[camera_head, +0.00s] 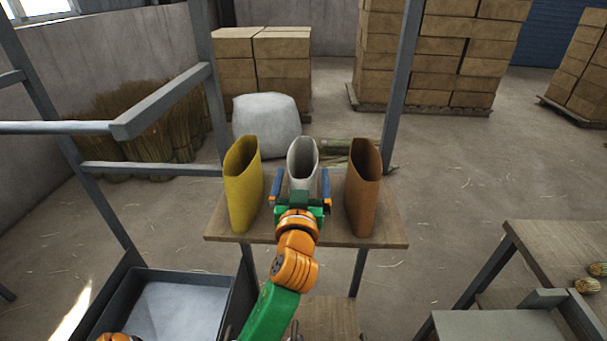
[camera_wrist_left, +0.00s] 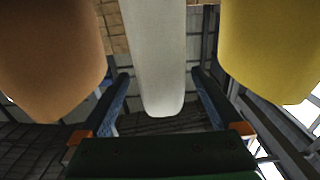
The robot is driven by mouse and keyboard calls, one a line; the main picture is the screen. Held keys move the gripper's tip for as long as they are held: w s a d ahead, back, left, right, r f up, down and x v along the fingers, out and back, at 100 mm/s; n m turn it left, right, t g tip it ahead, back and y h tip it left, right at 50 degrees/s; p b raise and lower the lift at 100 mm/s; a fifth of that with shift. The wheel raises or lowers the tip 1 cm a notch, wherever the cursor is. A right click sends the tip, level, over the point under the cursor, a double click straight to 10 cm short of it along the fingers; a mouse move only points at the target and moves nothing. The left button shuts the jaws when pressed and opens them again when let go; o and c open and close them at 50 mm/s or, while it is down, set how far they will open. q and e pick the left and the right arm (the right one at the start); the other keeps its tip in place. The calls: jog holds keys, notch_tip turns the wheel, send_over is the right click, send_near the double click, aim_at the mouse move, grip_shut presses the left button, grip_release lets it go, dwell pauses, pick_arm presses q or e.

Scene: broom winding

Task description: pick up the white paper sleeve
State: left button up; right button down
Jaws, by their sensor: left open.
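The white paper sleeve (camera_head: 301,157) stands upright in the middle of a small wooden table, its open mouth upward. My left gripper (camera_head: 301,177) is at its near side, open, with one blue finger toward each side of the sleeve. The gripper hides the sleeve's lower part in the head view. In the left wrist view the white sleeve (camera_wrist_left: 155,60) shows between the two spread fingers (camera_wrist_left: 162,88), with a gap on each side. I cannot tell how deep the fingers reach along it.
A yellow sleeve (camera_head: 242,190) stands close on the left and a brown sleeve (camera_head: 361,190) close on the right, on the same table (camera_head: 392,233). Grey frame posts (camera_head: 402,75) rise beside the table. A grey tray (camera_head: 180,305) is lower left, another table (camera_head: 560,245) lower right.

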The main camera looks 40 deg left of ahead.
pick_arm(q)
jog(key=x, duration=0.3)
jog(key=shift+w+a+p, duration=0.25)
jog(key=shift+w+p, duration=0.05)
jog(key=shift+p, duration=0.05)
jog(key=shift+s+d, duration=0.1)
jog(key=shift+s, duration=0.05)
jog(key=c, duration=1.5)
